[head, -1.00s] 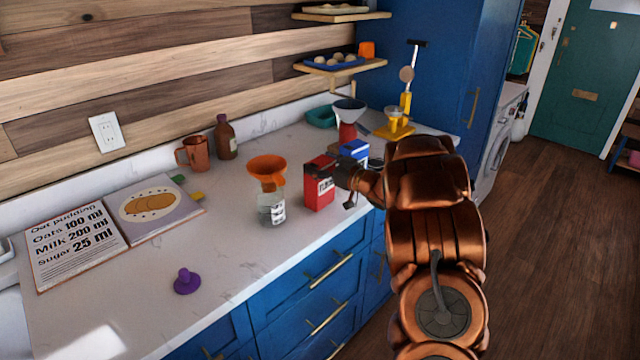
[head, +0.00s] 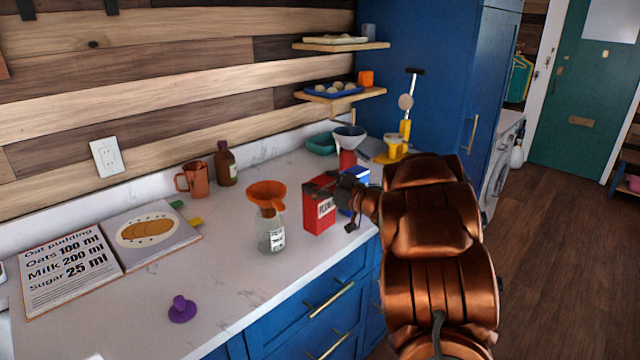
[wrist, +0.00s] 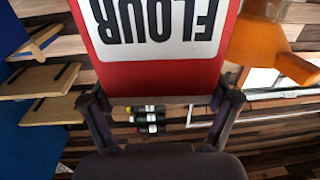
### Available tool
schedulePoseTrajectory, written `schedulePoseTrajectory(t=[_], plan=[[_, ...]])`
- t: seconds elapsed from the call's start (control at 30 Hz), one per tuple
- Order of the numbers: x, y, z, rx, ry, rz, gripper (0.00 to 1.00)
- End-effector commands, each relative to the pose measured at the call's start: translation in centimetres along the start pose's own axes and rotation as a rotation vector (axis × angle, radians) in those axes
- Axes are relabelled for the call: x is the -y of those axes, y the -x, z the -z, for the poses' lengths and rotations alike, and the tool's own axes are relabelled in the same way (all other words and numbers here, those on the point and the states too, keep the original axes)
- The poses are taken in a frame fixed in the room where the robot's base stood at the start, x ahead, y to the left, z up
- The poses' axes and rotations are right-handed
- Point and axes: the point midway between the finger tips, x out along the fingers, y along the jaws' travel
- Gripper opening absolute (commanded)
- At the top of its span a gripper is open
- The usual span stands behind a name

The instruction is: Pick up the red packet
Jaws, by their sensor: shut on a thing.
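The red packet (head: 319,212) is a small upright box with a white label reading FLOUR, at the counter's front, right of the glass jar. In the wrist view the red packet (wrist: 160,75) fills the top middle, its lettering upside down. My gripper (head: 338,188) reaches it from the right and is shut on its upper part. In the wrist view my gripper (wrist: 163,112) has a finger on each side of the packet. I cannot tell whether its base touches the counter.
A glass jar (head: 271,236) with an orange funnel (head: 267,193) stands close left of the packet. A blue box (head: 356,178) and a red bottle with a grey funnel (head: 348,140) are behind my gripper. A purple knobbed object (head: 182,310) lies front left.

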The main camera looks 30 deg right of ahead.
Motion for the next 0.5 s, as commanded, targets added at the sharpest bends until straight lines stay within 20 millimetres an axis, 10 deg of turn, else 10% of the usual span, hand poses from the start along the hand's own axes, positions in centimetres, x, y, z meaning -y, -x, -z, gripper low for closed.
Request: schedulePoseTrajectory(t=[0.5], plan=[[6.2,5.2,0.7,-0.001,0.002,-0.003,0.21]])
